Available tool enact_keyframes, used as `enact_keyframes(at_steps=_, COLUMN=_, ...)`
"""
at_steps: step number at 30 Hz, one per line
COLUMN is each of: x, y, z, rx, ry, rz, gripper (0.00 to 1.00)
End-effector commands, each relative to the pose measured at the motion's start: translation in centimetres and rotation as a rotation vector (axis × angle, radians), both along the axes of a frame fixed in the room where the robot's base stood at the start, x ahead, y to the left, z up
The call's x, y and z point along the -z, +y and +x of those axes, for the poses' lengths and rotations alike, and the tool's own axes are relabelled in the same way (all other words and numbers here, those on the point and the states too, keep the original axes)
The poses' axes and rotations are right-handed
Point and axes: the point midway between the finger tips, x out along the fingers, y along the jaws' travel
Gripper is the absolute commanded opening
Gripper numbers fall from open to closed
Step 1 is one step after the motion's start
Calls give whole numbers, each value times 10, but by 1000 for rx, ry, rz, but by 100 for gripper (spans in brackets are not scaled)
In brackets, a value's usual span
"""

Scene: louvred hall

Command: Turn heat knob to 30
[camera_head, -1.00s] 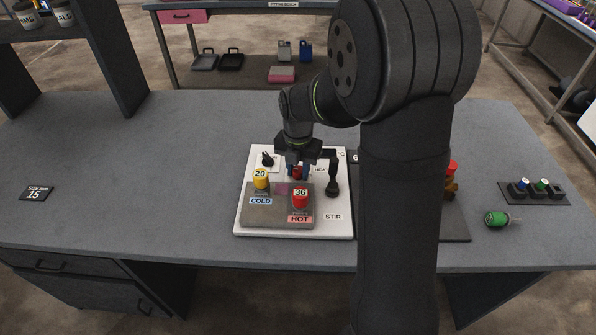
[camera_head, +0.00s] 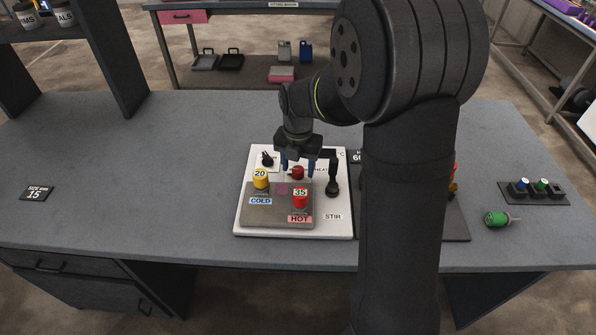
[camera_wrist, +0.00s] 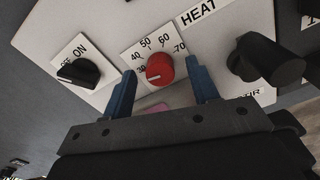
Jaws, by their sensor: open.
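The red heat knob (camera_head: 297,172) sits on the white panel (camera_head: 343,226) by the HEAT label. In the wrist view the knob (camera_wrist: 159,70) has a dial marked 30 to 70 around it. My gripper (camera_head: 298,168) is open above the knob. In the wrist view its blue fingers (camera_wrist: 163,88) stand apart on both sides of the knob, with gaps between them and it.
A black ON switch (camera_wrist: 79,73) is left of the knob, and a black STIR knob (camera_wrist: 266,59) stands tall at right.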

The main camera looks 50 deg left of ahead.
Motion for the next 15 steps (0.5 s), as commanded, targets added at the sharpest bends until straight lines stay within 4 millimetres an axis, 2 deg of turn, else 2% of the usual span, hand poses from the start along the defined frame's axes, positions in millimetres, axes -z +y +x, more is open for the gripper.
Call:
enact_keyframes(at_steps=9, x=-40, y=0, z=0, rx=0, ry=-1, rz=3, gripper=54)
enact_keyframes(at_steps=15, x=-58, y=0, z=0, rx=0, ry=0, rz=1, gripper=54)
